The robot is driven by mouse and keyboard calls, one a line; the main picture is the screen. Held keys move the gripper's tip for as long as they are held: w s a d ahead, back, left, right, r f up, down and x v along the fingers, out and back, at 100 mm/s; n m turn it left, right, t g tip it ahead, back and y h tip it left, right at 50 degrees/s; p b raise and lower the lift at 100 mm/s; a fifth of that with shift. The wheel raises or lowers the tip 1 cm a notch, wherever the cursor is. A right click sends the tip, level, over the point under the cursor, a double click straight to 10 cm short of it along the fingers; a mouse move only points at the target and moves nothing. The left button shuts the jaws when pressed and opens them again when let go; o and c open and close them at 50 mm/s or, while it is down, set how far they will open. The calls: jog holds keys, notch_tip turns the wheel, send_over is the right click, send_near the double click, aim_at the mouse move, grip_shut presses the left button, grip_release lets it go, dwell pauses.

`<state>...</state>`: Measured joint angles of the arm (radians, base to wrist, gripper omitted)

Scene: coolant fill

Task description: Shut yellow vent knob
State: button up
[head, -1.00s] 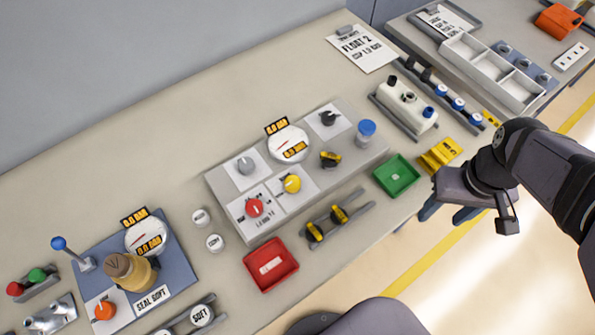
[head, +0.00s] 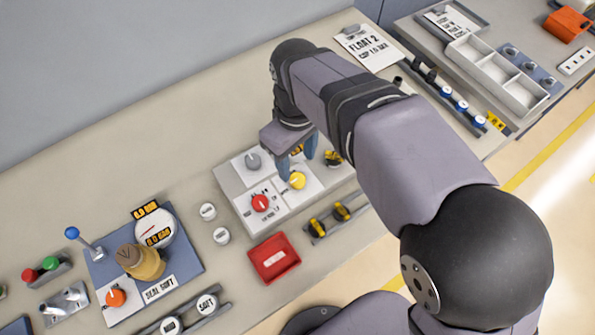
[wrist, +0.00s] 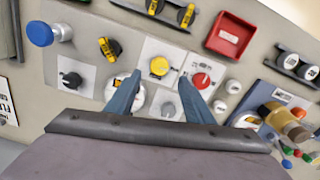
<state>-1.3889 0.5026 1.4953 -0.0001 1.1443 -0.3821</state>
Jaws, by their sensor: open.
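The yellow vent knob (head: 297,180) sits on a white plate of the grey panel, right of the red knob (head: 260,203). In the wrist view the yellow knob (wrist: 159,66) lies ahead of and between my two blue fingers. My gripper (head: 297,154) hangs over the panel just behind the yellow knob. The gripper (wrist: 160,88) is open and empty, with its fingers spread apart. I cannot tell how high the fingertips are above the panel. The gauge behind the knob is mostly hidden by my gripper.
A red tray (head: 274,259) and a rack with two black-yellow knobs (head: 330,220) lie in front. My arm covers the bench to the right.

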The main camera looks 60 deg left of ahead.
aim_at(298, 179)
jog(key=shift+f+p, duration=0.95)
jog(key=shift+f, duration=2.5)
jog(key=c, duration=1)
